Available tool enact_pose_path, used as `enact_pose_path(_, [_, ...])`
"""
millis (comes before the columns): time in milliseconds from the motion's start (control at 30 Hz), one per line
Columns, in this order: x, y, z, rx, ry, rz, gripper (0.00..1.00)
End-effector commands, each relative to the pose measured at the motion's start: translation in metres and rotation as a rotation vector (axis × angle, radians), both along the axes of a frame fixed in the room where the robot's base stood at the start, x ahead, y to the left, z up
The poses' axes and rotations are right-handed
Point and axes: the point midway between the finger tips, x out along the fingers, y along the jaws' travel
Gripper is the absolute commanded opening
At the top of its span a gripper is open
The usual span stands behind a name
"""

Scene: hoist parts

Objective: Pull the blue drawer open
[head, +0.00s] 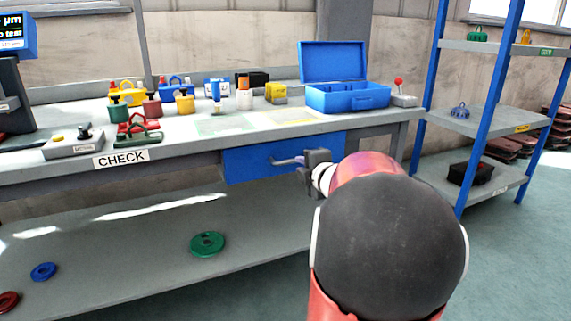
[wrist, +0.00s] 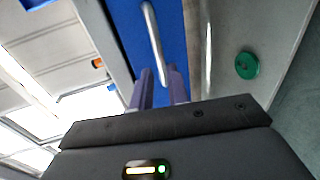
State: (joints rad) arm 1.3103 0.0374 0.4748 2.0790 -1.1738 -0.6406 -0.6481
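The blue drawer (head: 248,163) sits under the workbench top, its front looking flush with the bench. Its bar handle (head: 287,162) shows on the front, and the blue front (wrist: 170,22) also fills the middle of the wrist view. My gripper (head: 303,164) is at the right end of the handle. In the wrist view, its two fingers (wrist: 162,86) are apart, with the near end of the silver handle (wrist: 152,32) lined up between them. Gaps show beside the bar, so the fingers do not look closed on it. My arm hides the drawer's right side.
The workbench (head: 190,150) carries several coloured parts and an open blue case (head: 345,97). A green disc (head: 207,244) lies on the lower shelf below the drawer. A blue-post shelf rack (head: 480,120) stands at the right. Space in front of the drawer looks clear except my arm.

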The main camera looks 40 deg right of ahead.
Motion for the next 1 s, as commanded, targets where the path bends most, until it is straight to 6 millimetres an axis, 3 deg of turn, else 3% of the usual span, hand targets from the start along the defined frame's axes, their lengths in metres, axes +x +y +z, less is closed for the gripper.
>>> enact_pose_path(200, [0.035, -0.008, -0.009, 0.004, -0.001, -0.001, 0.17])
enact_pose_path(400, [0.057, -0.013, -0.013, 0.003, 0.0, -0.003, 0.17])
enact_pose_path(767, [0.063, -0.015, -0.013, 0.002, 0.0, -0.005, 0.17])
enact_pose_path(900, [0.062, -0.015, -0.013, 0.002, 0.0, -0.005, 0.0])
enact_pose_path(1000, [0.062, -0.015, -0.013, 0.002, 0.0, -0.005, 0.0])
